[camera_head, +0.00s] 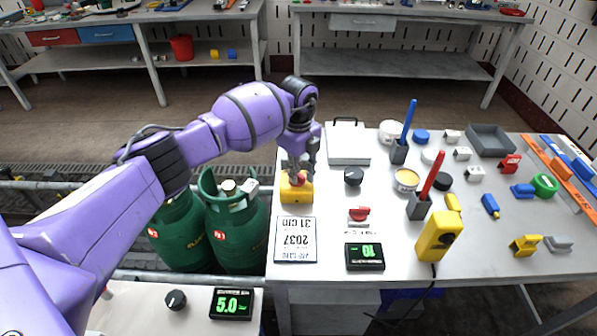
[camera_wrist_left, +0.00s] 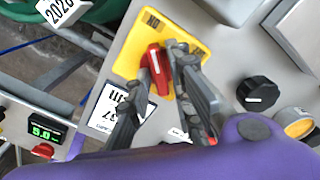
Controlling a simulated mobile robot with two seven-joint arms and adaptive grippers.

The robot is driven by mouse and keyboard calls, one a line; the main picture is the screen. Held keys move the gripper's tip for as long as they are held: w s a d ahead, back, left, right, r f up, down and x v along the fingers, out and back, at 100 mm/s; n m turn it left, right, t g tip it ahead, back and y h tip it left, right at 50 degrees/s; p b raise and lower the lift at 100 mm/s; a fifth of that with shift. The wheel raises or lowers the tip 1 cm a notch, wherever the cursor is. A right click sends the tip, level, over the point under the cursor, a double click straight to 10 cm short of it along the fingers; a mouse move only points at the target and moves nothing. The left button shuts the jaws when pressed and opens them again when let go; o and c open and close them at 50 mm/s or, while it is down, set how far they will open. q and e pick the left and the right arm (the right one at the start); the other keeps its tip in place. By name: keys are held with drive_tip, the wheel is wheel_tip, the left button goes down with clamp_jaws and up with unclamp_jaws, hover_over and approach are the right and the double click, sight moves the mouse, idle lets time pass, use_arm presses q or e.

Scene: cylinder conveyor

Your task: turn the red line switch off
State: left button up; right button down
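The red switch handle (camera_head: 300,179) sits on top of a yellow box (camera_head: 296,194) at the left side of the grey table. In the left wrist view, the red handle (camera_wrist_left: 155,70) stands on the yellow plate (camera_wrist_left: 130,60), which has black lettering, partly hidden by my fingers. My left gripper (camera_head: 300,168) is right above the box, pointing down. Its fingers (camera_wrist_left: 155,85) are apart, with the handle between or just beyond their tips; I cannot tell whether they touch it. My right gripper is not in view.
A second red knob (camera_head: 359,213), a black knob (camera_head: 353,176) and a green-digit display (camera_head: 364,256) are right of the box. A sign (camera_head: 295,239) lies before it. A yellow meter (camera_head: 440,236) and several small parts are farther right. Green gas cylinders (camera_head: 236,225) stand left.

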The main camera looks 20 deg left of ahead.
use_arm(q)
clamp_jaws()
